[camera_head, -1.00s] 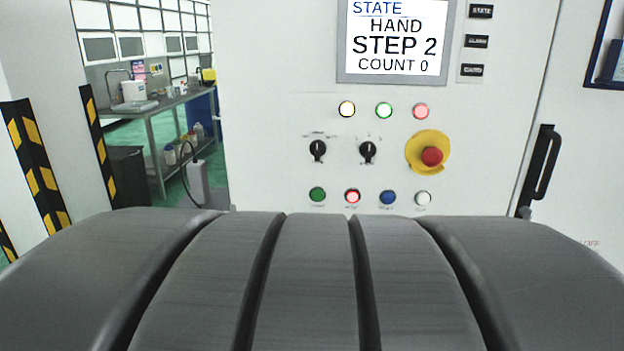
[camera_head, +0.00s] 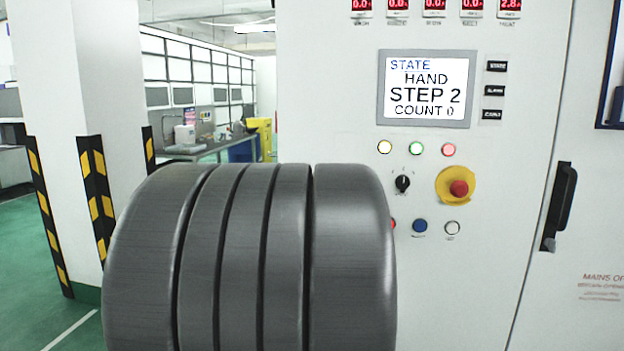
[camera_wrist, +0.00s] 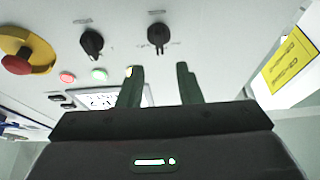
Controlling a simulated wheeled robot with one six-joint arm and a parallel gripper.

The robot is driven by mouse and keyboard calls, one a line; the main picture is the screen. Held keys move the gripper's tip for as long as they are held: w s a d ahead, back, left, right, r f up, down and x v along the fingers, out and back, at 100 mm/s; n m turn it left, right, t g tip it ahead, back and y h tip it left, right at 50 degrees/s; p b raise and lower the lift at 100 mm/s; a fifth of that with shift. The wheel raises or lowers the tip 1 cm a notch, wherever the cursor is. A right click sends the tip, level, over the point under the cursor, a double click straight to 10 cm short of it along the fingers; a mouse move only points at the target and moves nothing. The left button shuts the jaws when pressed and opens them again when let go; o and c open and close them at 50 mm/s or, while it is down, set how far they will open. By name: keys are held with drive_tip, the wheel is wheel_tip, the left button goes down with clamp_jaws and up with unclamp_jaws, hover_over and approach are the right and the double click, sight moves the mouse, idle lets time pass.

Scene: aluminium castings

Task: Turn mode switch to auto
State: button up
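Two black rotary switches sit on the white control panel; I cannot read which is the mode switch. In the wrist view, where the panel appears upside down, one switch (camera_wrist: 158,36) lies beyond and between the fingertips of my gripper (camera_wrist: 157,68). The fingers are apart, with nothing between them, and appear short of it. The other switch (camera_wrist: 91,43) is to its left. The head view shows one switch (camera_head: 403,184); my grey arm hides the other. The display (camera_head: 427,88) reads STATE HAND, STEP 2, COUNT 0. My gripper is hidden in the head view.
A red emergency stop on a yellow base (camera_head: 458,188) sits right of the visible switch. Lamps (camera_head: 418,149) are above, and buttons (camera_head: 420,226) below. A black door handle (camera_head: 560,206) is at right. A striped pillar (camera_head: 92,190) stands left.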

drive_tip(key=p+x, duration=0.1)
drive_tip(key=x, duration=0.5)
drive_tip(key=shift+w, duration=0.15)
drive_tip(key=c, duration=0.6)
